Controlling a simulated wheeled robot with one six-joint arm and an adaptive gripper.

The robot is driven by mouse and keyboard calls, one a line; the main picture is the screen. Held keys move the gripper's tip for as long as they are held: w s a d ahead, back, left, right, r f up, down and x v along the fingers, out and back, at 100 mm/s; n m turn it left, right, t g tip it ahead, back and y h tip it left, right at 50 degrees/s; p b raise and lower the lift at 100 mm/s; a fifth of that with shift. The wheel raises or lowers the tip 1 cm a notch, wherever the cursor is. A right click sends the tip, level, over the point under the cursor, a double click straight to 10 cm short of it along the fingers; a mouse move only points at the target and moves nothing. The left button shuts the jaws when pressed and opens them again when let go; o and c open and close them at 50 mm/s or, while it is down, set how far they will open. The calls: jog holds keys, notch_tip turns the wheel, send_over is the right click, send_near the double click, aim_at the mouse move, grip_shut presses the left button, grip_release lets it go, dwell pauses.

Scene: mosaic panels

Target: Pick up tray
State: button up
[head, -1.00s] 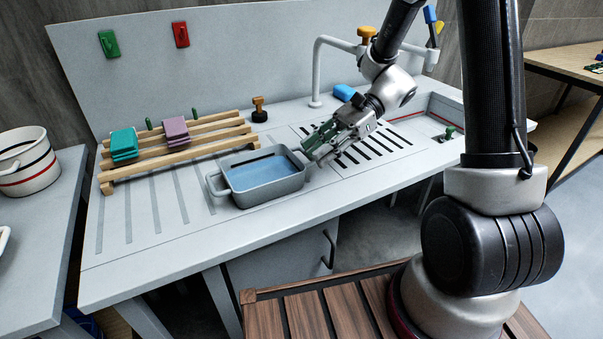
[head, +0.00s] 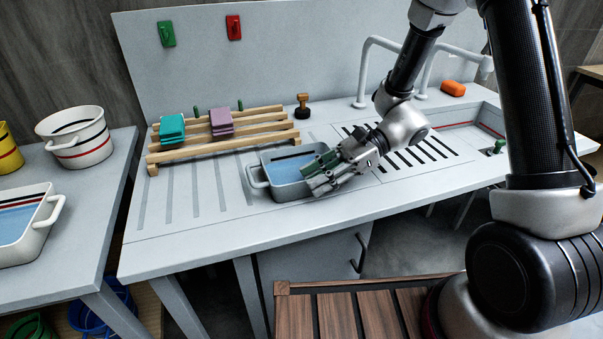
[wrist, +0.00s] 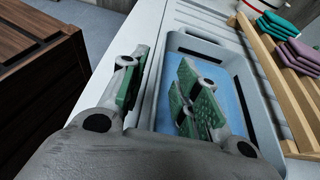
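A grey tray (head: 283,192) with a blue inside sits on the counter, left of the slotted drain area. My gripper (head: 318,172) is at the tray's right end and hides that end in the head view. In the wrist view my gripper (wrist: 160,92) is open, with one green-padded finger outside the tray's near wall and the other fingers over its blue inside. Whether any finger touches the wall cannot be told.
A wooden rack (head: 225,140) with teal and purple cloths stands behind the tray. A second, white tray (head: 45,237) and a white bucket (head: 78,137) are on the left table. A faucet (head: 363,75) and an orange block (head: 453,88) are at the back right.

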jog(key=shift+c, duration=0.4)
jog(key=shift+a, duration=0.1)
grip_shut()
jog(key=shift+r, duration=0.1)
